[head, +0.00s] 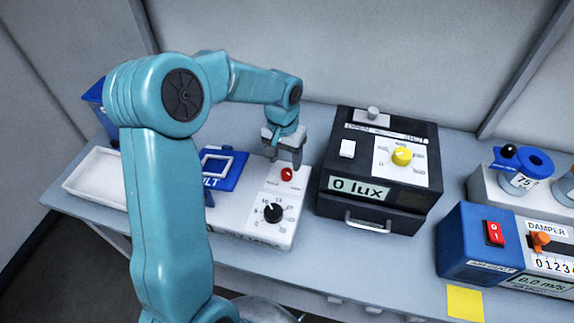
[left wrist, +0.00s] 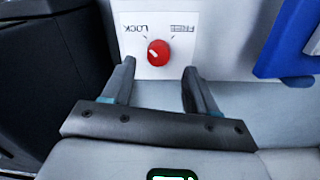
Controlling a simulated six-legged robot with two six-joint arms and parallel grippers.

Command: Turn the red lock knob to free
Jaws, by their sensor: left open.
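The red lock knob (head: 287,174) sits on a white plate at the back right of the white panel (head: 255,228). In the left wrist view the knob (left wrist: 158,52) shows between a LOCK label on the left and a second label on the right, both upside down. A pale mark lies on the knob's left part, on the LOCK side. My left gripper (head: 284,156) is open just above and behind the knob. Its two fingers (left wrist: 159,80) point toward the knob with a wide gap, one to each side, not touching it. My right gripper is not in view.
A black dial (head: 273,212) is in front of the knob on the same panel. A blue plate (head: 222,168) lies to the left. A black lux box (head: 340,205) stands close on the right. A white tray (head: 92,177) and blue damper box (head: 470,240) are farther off.

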